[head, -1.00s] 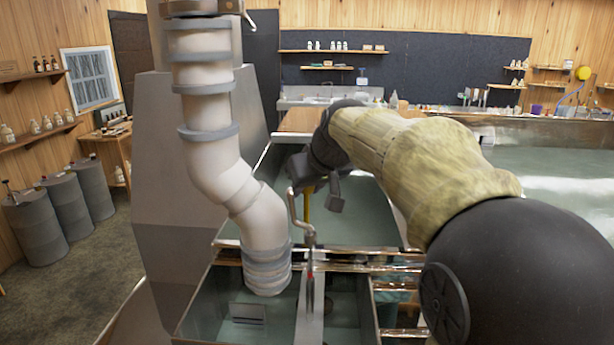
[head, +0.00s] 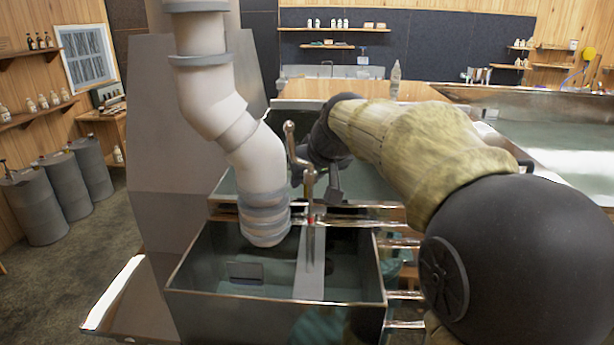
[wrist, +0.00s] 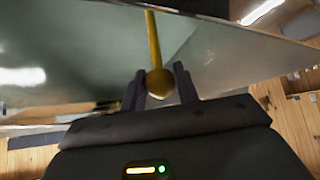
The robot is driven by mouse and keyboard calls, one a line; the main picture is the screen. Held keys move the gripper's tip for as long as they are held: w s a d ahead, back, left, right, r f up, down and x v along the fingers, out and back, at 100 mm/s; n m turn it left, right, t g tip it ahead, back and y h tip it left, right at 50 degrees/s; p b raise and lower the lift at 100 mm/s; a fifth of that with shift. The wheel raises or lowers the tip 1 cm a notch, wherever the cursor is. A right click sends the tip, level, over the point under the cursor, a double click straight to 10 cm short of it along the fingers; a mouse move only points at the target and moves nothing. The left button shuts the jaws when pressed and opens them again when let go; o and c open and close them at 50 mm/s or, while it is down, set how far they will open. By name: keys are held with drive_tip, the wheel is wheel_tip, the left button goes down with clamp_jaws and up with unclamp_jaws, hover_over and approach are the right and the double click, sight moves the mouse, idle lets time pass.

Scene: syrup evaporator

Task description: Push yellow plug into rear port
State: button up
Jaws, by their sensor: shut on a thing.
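The yellow plug (wrist: 158,80) shows in the wrist view as a rounded knob with a thin yellow stem running up and away from it. My gripper (wrist: 161,77) is shut on the knob, with one dark finger on each side. In the head view my gripper (head: 325,182) hangs low over the metal pan, behind a bent metal rod. I cannot make out the rear port in either view, nor tell whether the stem's far end touches anything.
A bent metal rod (head: 302,165) stands in front of my gripper. A thick pale pipe (head: 262,190) drops into the open metal pan (head: 275,297) at its left. A wide, liquid-filled pan (head: 560,135) lies to the right. Grey barrels (head: 48,200) stand far left.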

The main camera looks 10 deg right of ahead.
drive_tip(key=shift+f+b, duration=0.6)
drive_tip(key=shift+f, duration=0.15)
idle(0.8)
drive_tip(key=o, duration=1.2)
drive_tip(key=shift+s, duration=0.1)
drive_tip(key=b+v, duration=0.4)
drive_tip(key=v, duration=1.3)
drive_tip(key=shift+r, duration=0.1)
